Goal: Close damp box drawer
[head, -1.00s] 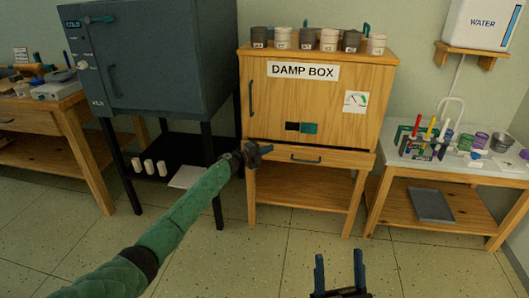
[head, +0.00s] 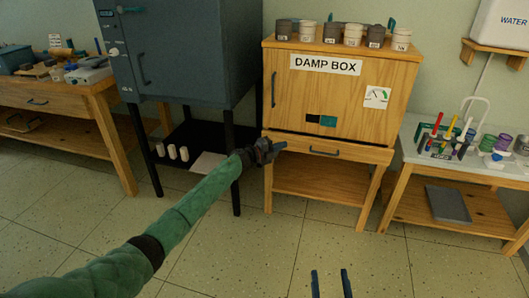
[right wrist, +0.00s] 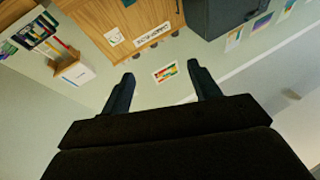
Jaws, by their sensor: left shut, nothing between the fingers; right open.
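The wooden damp box (head: 350,100) stands with its labelled front facing me, its door shut. Its drawer (head: 364,156) is below the door, with a dark bar handle (head: 325,151). The drawer front looks close to the frame; I cannot tell whether a small gap remains. My left gripper (head: 280,146) is shut and empty, in front of the drawer's left end; contact cannot be told. My right gripper (head: 331,283) is open and empty, low at the bottom edge. In the right wrist view its spread fingers (right wrist: 159,74) hold nothing, and the damp box (right wrist: 105,20) appears inverted beyond.
A dark kiln (head: 185,55) on black legs stands left of the damp box. Several lidded pots (head: 331,32) sit on top of the box. A white-topped side table (head: 480,168) with art supplies is at right. The tiled floor (head: 270,250) in front is clear.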

